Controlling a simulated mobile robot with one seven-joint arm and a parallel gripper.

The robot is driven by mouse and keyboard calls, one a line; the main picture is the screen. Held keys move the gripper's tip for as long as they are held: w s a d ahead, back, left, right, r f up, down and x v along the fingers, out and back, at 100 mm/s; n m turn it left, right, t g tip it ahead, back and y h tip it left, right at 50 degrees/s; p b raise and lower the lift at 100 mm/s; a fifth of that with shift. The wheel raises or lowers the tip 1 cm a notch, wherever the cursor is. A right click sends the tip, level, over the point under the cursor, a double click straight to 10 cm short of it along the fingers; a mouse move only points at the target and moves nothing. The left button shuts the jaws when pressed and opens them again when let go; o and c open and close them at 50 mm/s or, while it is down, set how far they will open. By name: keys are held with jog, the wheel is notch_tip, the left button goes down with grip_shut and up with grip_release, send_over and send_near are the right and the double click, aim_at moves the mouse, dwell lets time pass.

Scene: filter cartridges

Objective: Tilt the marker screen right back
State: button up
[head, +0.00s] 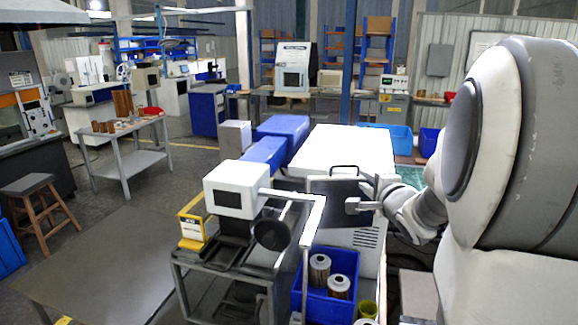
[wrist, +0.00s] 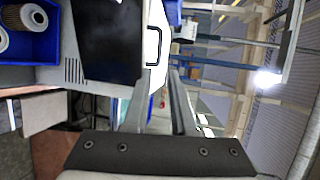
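The marker screen appears to be the dark panel (head: 335,189) on the front of a white cabinet (head: 345,148). It stands roughly upright, with a thin black loop handle (head: 344,168) at its top edge. In the wrist view the panel (wrist: 105,40) is at upper left, with the handle (wrist: 154,46) along its right edge. My gripper (head: 362,194) is in front of the panel's right side in the head view. Its fingers are apart with nothing between them, also in the wrist view (wrist: 158,105). I cannot tell whether a finger touches the panel.
A blue bin (head: 345,257) with filter cartridges (head: 340,286) stands below the panel. Left of it is a cart with a white boxed display (head: 236,190), a black disc (head: 272,233) and a white bent post (head: 312,215). Blue boxes (head: 283,127) stand behind.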

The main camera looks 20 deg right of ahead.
aim_at(345, 167)
jog(key=x, duration=1.6)
jog(key=shift+w+f, duration=0.1)
grip_shut()
dwell(0.9)
